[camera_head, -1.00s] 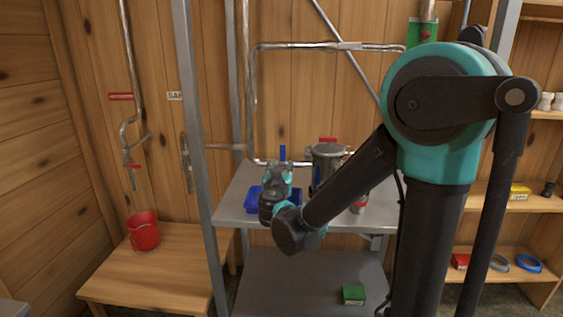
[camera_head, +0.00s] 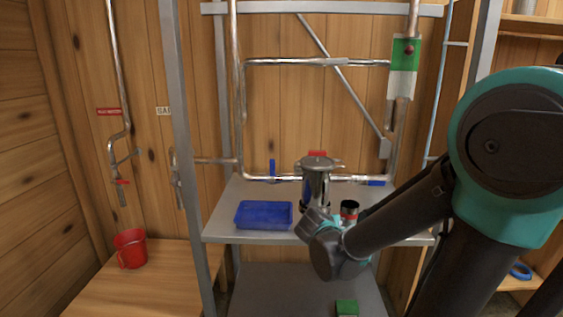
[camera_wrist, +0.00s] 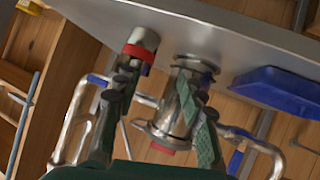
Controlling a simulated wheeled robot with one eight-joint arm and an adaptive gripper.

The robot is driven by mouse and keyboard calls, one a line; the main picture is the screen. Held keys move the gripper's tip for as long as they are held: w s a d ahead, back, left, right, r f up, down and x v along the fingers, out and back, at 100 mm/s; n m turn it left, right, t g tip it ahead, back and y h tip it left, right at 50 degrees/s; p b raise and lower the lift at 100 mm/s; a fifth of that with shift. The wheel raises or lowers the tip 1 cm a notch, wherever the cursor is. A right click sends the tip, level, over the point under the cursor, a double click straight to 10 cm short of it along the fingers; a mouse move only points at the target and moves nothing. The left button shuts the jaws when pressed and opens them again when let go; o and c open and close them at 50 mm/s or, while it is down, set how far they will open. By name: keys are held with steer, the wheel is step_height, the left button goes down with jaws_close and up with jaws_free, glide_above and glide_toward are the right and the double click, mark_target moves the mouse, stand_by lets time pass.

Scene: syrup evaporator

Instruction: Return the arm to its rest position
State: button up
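My arm (camera_head: 400,222) is bent at the elbow, with its forearm reaching across the front right of the grey metal shelf (camera_head: 222,228). In the head view the gripper's fingers are hidden or cannot be made out. In the wrist view my gripper (camera_wrist: 156,112) has its two green-padded fingers apart, with nothing seen held between them. Beyond the fingers are a metal lidded vessel (camera_wrist: 173,118) and a small cylinder with a red band (camera_wrist: 141,47). The vessel (camera_head: 316,182) and cylinder (camera_head: 349,211) also show in the head view, close to my wrist.
A blue tray (camera_head: 264,214) lies on the shelf left of the vessel. Metal pipes (camera_head: 300,62) run behind it. A red mug (camera_head: 130,248) stands on the wooden bench (camera_head: 170,270) at left. A green box (camera_head: 346,307) is on the lower shelf. A grey post (camera_head: 182,150) stands at left.

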steer(key=s+d+f+n+g+y, duration=0.1)
steer(key=s+f+g+y, duration=0.1)
steer(key=s+f, duration=0.4)
steer(key=s+d+f+n+g+y, duration=0.1)
steer(key=s+f+g, duration=0.4)
steer(key=s, duration=0.7)
steer(key=shift+s+d+f+y, duration=0.3)
steer(key=shift+d+f+y, duration=0.35)
steer(key=shift+y, duration=0.35)
steer(key=shift+a, duration=0.1)
